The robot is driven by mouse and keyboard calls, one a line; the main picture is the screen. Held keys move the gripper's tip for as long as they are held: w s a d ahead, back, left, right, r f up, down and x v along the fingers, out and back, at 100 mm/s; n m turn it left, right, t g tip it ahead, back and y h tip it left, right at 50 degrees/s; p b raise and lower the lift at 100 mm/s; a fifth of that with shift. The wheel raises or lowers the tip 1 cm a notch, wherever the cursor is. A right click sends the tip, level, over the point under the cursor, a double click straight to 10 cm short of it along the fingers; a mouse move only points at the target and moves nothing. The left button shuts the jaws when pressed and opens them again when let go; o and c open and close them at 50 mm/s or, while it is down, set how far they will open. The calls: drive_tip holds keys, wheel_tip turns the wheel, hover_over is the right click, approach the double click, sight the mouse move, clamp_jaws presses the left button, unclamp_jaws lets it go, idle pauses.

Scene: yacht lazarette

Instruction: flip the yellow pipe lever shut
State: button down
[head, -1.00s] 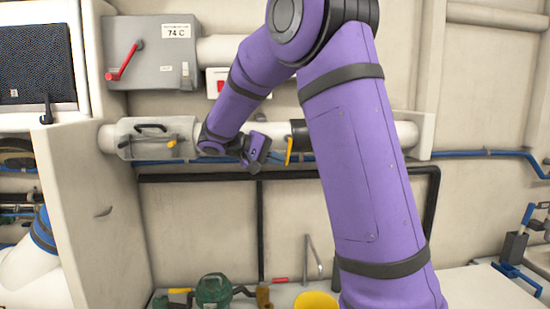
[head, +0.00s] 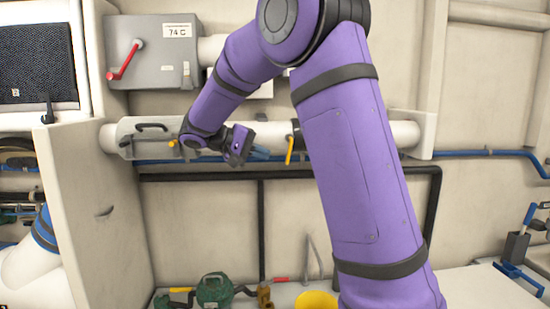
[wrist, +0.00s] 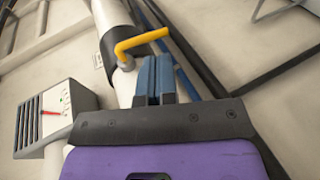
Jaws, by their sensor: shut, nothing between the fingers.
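The yellow pipe lever (head: 290,150) is on the white horizontal pipe (head: 405,134), beside a black collar, and hangs roughly downward in the head view. In the wrist view the lever (wrist: 142,42) is a bent yellow bar on a grey pivot. My gripper (head: 262,153) is left of the lever in the head view, pointing toward it. In the wrist view its blue fingers (wrist: 154,78) are together and empty, close below the lever's bar. A gap shows between fingertips and bar there; I cannot tell the depth between them.
A smaller yellow handle (head: 172,143) and a black grab handle (head: 152,127) are on the pipe's left end. A grey box (head: 165,62) with a red lever (head: 123,62) is above. Black tubing (head: 205,177) runs below. A green object (head: 214,290) and yellow bowl (head: 316,302) stand lower down.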

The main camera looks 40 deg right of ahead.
drive_tip(key=v, duration=0.6)
drive_tip(key=shift+f, duration=0.1)
idle(0.3)
drive_tip(key=s+a+f+n+t+y, duration=0.1)
drive_tip(key=s+a+f+t+y, duration=0.1)
drive_tip(key=s, duration=0.8)
drive_tip(key=s+a+f+n+t+y, duration=0.2)
drive_tip(key=s+a+t+y, duration=0.2)
drive_tip(key=s, duration=0.5)
drive_tip(key=s+a+f+n+t+y, duration=0.2)
drive_tip(key=s+y, duration=0.4)
drive_tip(key=s, duration=0.4)
drive_tip(key=shift+s+a+t+y, duration=0.3)
drive_tip(key=shift+a+t, duration=0.35)
drive_tip(key=shift+t, duration=0.55)
drive_tip(key=shift+d, duration=0.15)
